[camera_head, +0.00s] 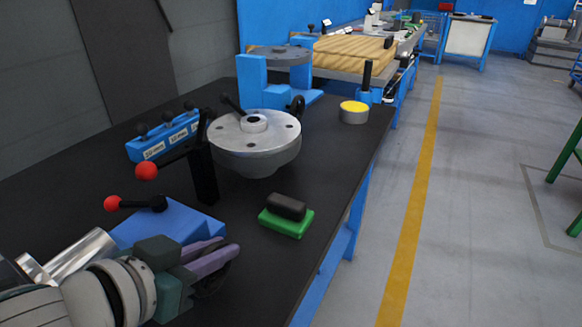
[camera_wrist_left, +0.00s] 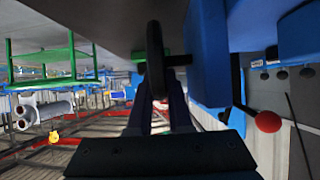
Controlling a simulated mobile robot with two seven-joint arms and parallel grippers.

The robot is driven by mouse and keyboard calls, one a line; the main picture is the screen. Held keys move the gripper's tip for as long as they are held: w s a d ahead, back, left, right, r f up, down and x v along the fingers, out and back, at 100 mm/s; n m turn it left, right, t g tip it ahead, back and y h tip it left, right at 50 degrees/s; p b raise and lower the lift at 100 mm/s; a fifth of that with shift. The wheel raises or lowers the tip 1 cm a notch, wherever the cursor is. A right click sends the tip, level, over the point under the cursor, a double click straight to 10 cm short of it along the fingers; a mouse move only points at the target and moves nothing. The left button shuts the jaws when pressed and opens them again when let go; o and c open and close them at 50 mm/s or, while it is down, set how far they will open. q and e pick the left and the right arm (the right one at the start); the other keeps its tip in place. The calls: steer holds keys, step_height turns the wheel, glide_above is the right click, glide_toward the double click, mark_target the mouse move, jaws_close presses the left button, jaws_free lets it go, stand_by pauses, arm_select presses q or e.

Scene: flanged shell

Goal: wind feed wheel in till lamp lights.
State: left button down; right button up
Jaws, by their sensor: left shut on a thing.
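In the left wrist view a black wheel (camera_wrist_left: 155,60), seen edge-on, sits on a short shaft out of a blue block (camera_wrist_left: 207,55). My left gripper (camera_wrist_left: 163,112) is shut on its rim. In the head view my left gripper (camera_head: 225,258) is at the near side of the blue block (camera_head: 172,224), which has a red-balled lever; its fingers largely hide the wheel, a dark part (camera_head: 212,284) showing below them. A round grey piece with a yellow top (camera_head: 353,108) may be the lamp; I cannot tell if it is lit. My right gripper is not in view.
A flanged metal shell (camera_head: 255,140) stands mid-bench by a black post with a red-balled lever (camera_head: 146,170). A green and black block (camera_head: 286,216) lies near the bench's right edge. A blue rack (camera_head: 163,137) and blue stand (camera_head: 264,92) are behind. The bench's front right is clear.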

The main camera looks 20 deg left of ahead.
arm_select(q)
steer(key=c, duration=1.1)
jaws_free()
steer(key=p+v, duration=0.2)
steer(key=v, duration=0.8)
